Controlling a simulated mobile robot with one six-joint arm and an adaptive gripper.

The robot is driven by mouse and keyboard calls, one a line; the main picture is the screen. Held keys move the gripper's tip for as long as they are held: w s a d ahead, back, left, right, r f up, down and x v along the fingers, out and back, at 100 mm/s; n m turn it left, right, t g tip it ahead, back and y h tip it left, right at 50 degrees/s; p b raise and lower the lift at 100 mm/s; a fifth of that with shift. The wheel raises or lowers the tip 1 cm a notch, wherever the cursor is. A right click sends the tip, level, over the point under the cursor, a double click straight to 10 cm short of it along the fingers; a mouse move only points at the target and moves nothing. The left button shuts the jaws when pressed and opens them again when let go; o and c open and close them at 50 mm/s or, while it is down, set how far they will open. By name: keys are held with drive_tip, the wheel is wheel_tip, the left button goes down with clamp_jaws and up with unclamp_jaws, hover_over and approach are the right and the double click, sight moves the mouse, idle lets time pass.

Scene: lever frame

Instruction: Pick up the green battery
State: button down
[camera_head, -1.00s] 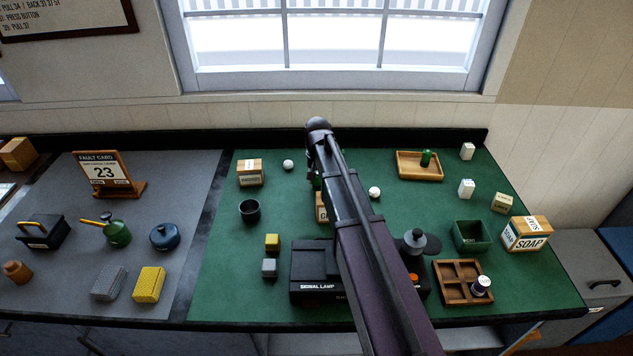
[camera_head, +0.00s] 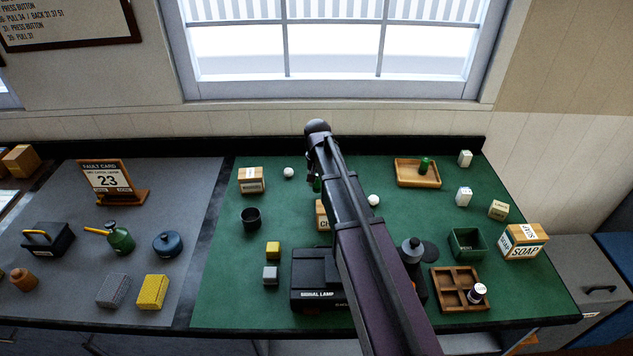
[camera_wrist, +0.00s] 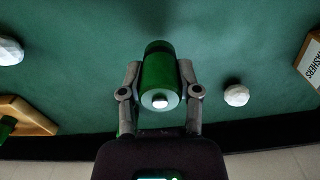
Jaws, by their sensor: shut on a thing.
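The green battery (camera_wrist: 159,80) is a green cylinder with a dark band at its far end and a pale end with a metal nub facing the wrist camera. My gripper (camera_wrist: 159,82) is shut on it, one finger on each side. Whether it touches the mat cannot be told. In the head view my arm hides most of the gripper; a small green part of the battery (camera_head: 317,186) shows at its left edge. Another green cylinder (camera_head: 424,164) stands in a wooden tray (camera_head: 405,182) at the back right.
A white ball (camera_head: 289,172) and a labelled wooden box (camera_head: 251,180) lie left of my arm, another white ball (camera_head: 374,200) right of it. A window and wall rise behind the bench.

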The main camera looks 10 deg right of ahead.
drive_tip(key=shift+r+p, duration=3.3)
drive_tip(key=shift+r, duration=0.4)
drive_tip(key=shift+f+b, duration=0.4)
